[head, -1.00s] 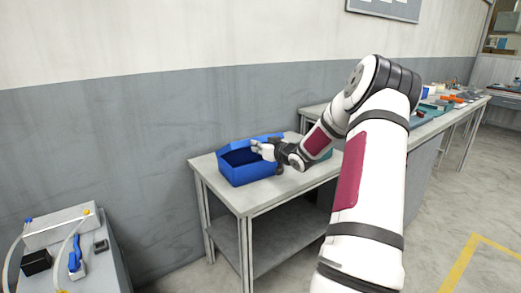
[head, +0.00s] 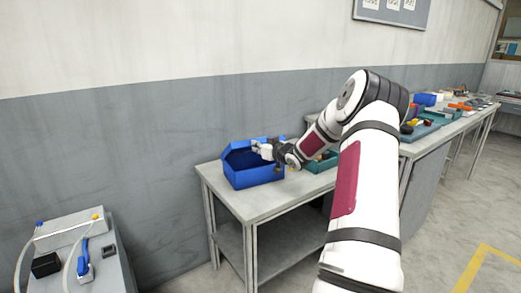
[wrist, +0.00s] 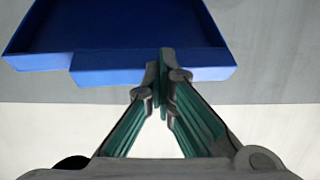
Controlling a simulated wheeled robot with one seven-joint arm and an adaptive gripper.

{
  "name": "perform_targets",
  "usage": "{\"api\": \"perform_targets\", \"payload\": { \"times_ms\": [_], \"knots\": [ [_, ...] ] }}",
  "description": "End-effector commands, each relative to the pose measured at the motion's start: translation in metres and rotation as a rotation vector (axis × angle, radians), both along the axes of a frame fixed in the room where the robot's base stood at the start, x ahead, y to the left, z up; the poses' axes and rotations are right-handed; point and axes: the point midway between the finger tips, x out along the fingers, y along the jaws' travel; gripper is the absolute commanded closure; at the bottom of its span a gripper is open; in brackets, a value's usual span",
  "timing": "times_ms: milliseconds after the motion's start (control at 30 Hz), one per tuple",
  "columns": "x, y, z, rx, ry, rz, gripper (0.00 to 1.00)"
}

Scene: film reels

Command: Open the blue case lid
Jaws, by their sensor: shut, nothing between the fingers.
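The blue case (head: 255,177) stands on a grey table near the wall in the head view. Its lid (head: 240,143) is raised at the back, and the dark blue inside shows. My gripper (head: 260,149) is at the right part of the case opening, in front of the raised lid. In the wrist view the blue lid (wrist: 120,30) fills the upper left, with a stepped lower edge. My gripper's fingers (wrist: 165,55) are together and empty, overlapping that edge in the picture. I cannot tell if they touch it. My gripper hides part of the case's right side.
The grey table (head: 262,206) has bare top in front of the case. A teal tray (head: 322,163) sits just right of it, partly behind my arm. Another small table (head: 105,275) is at lower left.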

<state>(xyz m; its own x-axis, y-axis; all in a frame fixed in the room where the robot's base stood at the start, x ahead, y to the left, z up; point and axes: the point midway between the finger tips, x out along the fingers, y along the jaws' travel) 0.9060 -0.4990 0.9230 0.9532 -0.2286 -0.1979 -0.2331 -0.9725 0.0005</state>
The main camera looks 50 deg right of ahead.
Motion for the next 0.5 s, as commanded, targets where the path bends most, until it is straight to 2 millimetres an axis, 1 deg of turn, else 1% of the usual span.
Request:
{"api": "perform_targets", "payload": {
  "times_ms": [133, 500],
  "knots": [
    [0.0065, -0.0013, 0.0023, 0.001, 0.001, 0.0, 1.0],
    [0.0085, -0.0017, 0.0024, 0.001, 0.001, 0.0, 1.0]
  ]
}}
